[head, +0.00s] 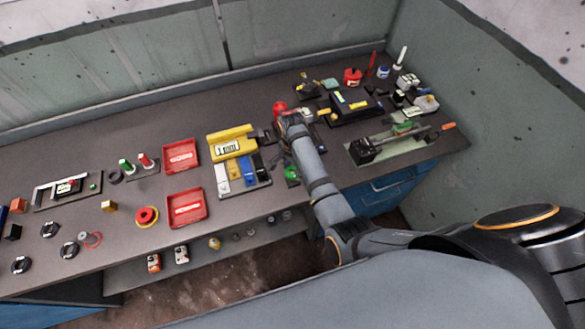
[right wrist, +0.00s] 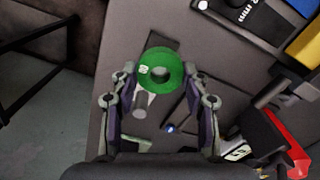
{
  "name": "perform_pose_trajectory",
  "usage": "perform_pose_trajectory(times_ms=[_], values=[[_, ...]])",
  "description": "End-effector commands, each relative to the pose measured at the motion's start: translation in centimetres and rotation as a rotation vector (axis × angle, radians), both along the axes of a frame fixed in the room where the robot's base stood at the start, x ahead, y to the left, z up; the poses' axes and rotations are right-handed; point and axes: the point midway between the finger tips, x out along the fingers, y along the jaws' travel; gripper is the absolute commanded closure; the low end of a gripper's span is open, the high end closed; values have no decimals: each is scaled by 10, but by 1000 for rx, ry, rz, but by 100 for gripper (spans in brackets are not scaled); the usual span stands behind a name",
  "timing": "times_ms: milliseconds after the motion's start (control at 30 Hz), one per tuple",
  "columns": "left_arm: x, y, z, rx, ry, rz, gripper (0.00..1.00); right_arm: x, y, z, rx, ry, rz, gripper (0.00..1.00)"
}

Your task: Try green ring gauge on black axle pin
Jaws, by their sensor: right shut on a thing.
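The green ring gauge (right wrist: 161,71) is held between the two fingers of my right gripper (right wrist: 160,88) in the right wrist view, its round hole facing the camera. In the head view the green ring (head: 291,173) shows just left of my right forearm, which hides most of the gripper. A short grey cylinder (right wrist: 140,104) shows just below the ring in the wrist view, beside its hole in the picture. I cannot tell whether they touch. I cannot pick out the black axle pin with certainty. My left gripper is out of view.
A board with white, blue, yellow and black blocks (head: 222,186) lies left of the gripper, with a yellow display stand (head: 232,139) behind. Red trays (head: 185,208) stand further left. A green-based fixture (head: 368,152) is to the right. The table's front edge is close by.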

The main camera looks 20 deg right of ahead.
Motion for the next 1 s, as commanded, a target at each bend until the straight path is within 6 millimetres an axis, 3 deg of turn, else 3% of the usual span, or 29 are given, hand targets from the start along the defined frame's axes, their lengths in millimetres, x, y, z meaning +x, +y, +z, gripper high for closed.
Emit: perform_pose_trajectory(times_ms=[1000], values=[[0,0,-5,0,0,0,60,0,0,-10,0,0,0,91]])
